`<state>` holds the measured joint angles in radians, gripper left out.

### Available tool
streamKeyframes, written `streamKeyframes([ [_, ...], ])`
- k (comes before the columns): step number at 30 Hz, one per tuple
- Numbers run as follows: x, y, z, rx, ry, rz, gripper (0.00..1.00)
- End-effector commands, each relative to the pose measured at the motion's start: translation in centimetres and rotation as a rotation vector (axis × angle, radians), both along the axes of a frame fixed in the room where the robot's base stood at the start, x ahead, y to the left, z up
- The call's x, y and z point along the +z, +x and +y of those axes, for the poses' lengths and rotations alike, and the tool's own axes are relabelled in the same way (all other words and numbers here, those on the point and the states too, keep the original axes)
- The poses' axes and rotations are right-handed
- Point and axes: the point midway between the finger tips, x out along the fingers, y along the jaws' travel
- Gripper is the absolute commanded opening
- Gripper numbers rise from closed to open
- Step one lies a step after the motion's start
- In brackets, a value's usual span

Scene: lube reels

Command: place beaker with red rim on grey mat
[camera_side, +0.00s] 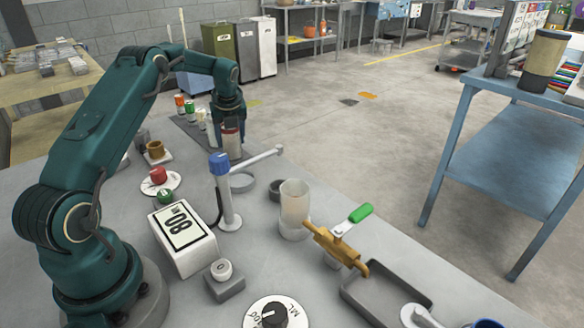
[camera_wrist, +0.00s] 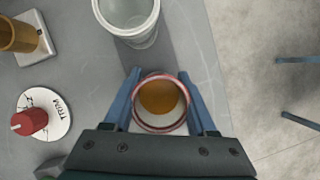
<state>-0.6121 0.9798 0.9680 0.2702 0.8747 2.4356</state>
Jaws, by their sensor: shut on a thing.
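The beaker with the red rim (camera_wrist: 160,103) is between the two blue fingers of my gripper (camera_wrist: 166,98) in the wrist view, with amber contents inside. My gripper is shut on it. In the side view my gripper (camera_side: 231,128) points down at the back of the bench with the beaker (camera_side: 232,145) below it. I cannot tell whether its base touches the surface. A dark grey strip (camera_side: 187,129), which may be the grey mat, lies along the back of the bench to the left of the beaker.
A clear beaker (camera_wrist: 128,22) stands close beyond the held one. A brass cup (camera_side: 155,149) and red knob (camera_side: 158,176) are to the left. A post with a blue top (camera_side: 222,180) and a pale cylinder (camera_side: 294,208) stand nearer. The bench edge is close on the right.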

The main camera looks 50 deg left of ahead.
Motion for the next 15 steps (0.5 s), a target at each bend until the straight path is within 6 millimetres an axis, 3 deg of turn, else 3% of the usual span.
streamKeyframes([
  [1,-0.17,-0.01,0.0,0.0,-0.001,0.0,0.0],
  [2,-0.13,-0.01,0.0,0.0,0.0,0.0,0.69],
  [3,-0.12,-0.01,0.0,0.0,0.0,0.0,0.84],
  [15,0.3,-0.01,0.01,0.0,0.0,0.0,0.87],
])
